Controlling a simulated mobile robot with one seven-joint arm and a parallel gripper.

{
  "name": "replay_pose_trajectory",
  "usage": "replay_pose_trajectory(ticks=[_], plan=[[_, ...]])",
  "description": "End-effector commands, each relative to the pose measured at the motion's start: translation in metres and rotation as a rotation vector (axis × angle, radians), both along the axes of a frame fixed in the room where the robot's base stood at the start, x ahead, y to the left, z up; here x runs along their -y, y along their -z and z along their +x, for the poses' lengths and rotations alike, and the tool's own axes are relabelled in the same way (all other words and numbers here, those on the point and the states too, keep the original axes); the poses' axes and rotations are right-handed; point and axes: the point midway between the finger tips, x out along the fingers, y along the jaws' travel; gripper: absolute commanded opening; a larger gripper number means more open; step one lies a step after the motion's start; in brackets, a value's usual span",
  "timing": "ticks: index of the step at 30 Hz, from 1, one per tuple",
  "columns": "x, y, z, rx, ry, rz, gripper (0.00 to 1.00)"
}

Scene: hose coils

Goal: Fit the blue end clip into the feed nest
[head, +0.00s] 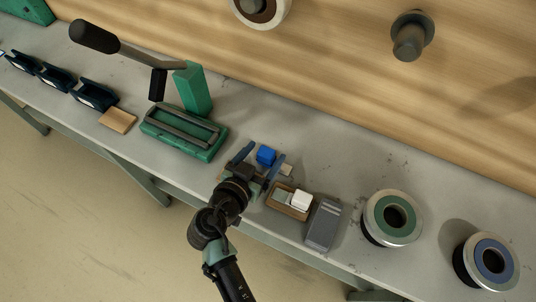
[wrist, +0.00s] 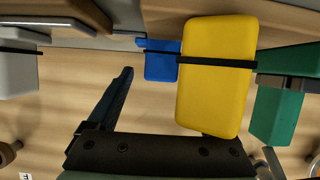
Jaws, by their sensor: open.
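The blue end clip (head: 266,155) sits on the bench, seen between the two blue fingers of my gripper (head: 267,149) in the head view. My gripper is open, its fingers apart. In the wrist view the blue clip (wrist: 160,60) with a dark band is partly covered by a nearer yellow block (wrist: 215,80) with a black strap. One finger shows left of the clip; the yellow block hides most of the other. A green fixture (head: 180,143) with a grey frame and a lever stands left of my gripper. I cannot tell which part is the feed nest.
A small wooden tray (head: 289,211) with white and pale green blocks stands right of my gripper, beside a grey box (head: 323,224). Two ringed coils (head: 379,226) lie further right. Dark holders (head: 93,97) line the left. Bare bench lies behind the clip.

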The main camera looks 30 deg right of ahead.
Motion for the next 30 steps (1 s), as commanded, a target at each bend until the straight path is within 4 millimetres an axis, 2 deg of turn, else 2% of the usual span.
replay_pose_trajectory(ticks=[7,18,21,30], plan=[[0.0009,0.0005,0.0010,0.001,-0.001,0.001,0.82],[0.0005,0.0004,0.0009,0.000,-0.001,0.000,0.15],[0.0005,0.0004,0.0009,0.000,-0.001,0.000,0.00],[0.0004,-0.0014,0.0012,0.003,-0.001,-0.001,0.00]])
